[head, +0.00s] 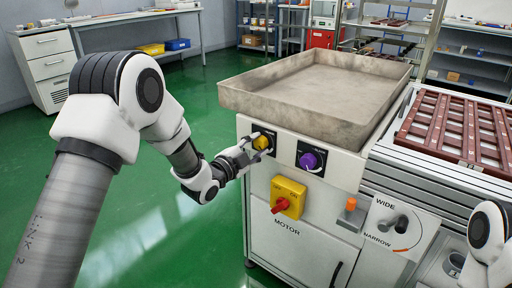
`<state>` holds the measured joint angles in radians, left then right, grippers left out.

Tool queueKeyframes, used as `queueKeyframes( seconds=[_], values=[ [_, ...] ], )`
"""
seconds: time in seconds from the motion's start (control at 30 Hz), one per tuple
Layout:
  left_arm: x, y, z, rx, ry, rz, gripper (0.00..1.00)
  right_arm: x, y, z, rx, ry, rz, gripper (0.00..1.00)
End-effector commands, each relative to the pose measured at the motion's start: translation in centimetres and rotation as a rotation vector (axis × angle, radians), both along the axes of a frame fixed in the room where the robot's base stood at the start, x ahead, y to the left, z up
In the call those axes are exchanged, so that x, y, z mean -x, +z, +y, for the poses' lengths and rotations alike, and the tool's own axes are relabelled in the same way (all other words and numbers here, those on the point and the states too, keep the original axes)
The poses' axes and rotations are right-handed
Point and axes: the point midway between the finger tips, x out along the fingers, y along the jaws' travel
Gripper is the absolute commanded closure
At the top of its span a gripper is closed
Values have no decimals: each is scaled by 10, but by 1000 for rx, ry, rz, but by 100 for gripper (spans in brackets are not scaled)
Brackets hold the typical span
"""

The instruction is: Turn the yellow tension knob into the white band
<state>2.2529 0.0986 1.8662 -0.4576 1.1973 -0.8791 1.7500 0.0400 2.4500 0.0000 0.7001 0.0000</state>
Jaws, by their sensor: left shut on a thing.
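The yellow tension knob (261,142) sits on a dark plate at the upper left of the machine's front panel. My left gripper (256,146) reaches it from the left and is shut on it. The fingers cover part of the knob and its plate. The white band cannot be made out at this size. My right gripper is not in view; only part of my right arm shows at the lower right edge.
A purple knob (309,160) is just right of the yellow one. Below are a yellow motor switch box (288,196) with a red handle, an orange button (350,204) and a wide/narrow lever plate (399,226). A grey tray (290,110) tops the machine. Green floor (150,235) is clear.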

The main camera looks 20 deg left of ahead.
Motion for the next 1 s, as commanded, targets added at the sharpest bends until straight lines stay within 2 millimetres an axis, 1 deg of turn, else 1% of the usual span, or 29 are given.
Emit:
queueKeyframes(
  seconds=[0.2,0.4,0.63,0.97,1.0],
  values=[
    [0,-1,0,-135,0,-47,94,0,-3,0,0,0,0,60],
    [0,-1,0,-208,0,-75,94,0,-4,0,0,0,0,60],
    [0,-1,0,-239,-1,-85,94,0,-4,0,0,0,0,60],
    [0,-1,0,-240,-1,-85,94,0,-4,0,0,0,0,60],
    [0,-1,0,-240,-1,-85,49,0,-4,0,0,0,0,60]
  ],
)
